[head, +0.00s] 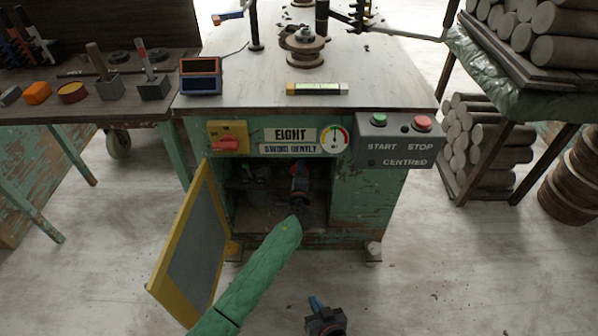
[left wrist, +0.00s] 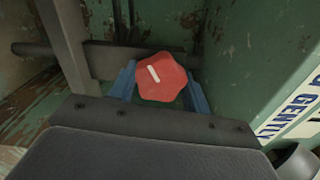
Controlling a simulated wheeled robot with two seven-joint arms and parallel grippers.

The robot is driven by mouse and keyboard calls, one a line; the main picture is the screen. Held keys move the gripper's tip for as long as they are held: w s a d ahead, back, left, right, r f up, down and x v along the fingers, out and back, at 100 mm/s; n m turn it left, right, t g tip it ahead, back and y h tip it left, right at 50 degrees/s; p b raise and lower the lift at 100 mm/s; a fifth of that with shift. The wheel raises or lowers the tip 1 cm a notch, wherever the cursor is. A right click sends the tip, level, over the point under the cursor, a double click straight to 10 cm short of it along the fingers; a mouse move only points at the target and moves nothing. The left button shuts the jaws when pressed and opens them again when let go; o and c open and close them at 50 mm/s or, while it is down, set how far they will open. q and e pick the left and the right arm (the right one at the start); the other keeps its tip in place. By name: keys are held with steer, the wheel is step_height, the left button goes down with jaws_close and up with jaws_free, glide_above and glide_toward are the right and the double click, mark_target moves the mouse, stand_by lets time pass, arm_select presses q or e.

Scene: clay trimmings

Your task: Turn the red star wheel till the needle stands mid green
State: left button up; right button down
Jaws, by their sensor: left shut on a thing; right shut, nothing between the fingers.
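The red star wheel (left wrist: 161,77) shows in the left wrist view, with a white mark slanting from upper left to lower right. My left gripper (left wrist: 160,88) is shut on it, one blue finger on each side. In the head view my left gripper (head: 300,176) is inside the open cabinet (head: 347,205), where the wheel is mostly hidden. The round gauge (head: 335,139) is on the cabinet front, with a coloured arc. Its needle looks near upright, too small to read exactly. My right gripper (head: 316,303) is shut and empty, low in front of the cabinet.
The yellow-framed door (head: 190,245) stands open to the left, beside my left arm. A dark pipe (left wrist: 60,50) runs behind the wheel. The start and stop box (head: 395,138) juts out at upper right. The floor right of the cabinet front is mostly clear.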

steer(key=shift+s+f, duration=0.2)
steer(key=shift+f, duration=0.15)
arm_select(q)
steer(key=shift+d, duration=0.1)
steer(key=o, duration=1)
arm_select(e)
steer(key=shift+w, duration=0.1)
arm_select(q)
steer(key=s, duration=0.8)
arm_select(e)
steer(key=shift+s+f+g, duration=0.3)
steer(key=shift+s+f, duration=0.4)
arm_select(q)
steer(key=shift+w, duration=0.1)
arm_select(e)
steer(key=shift+w, duration=0.1)
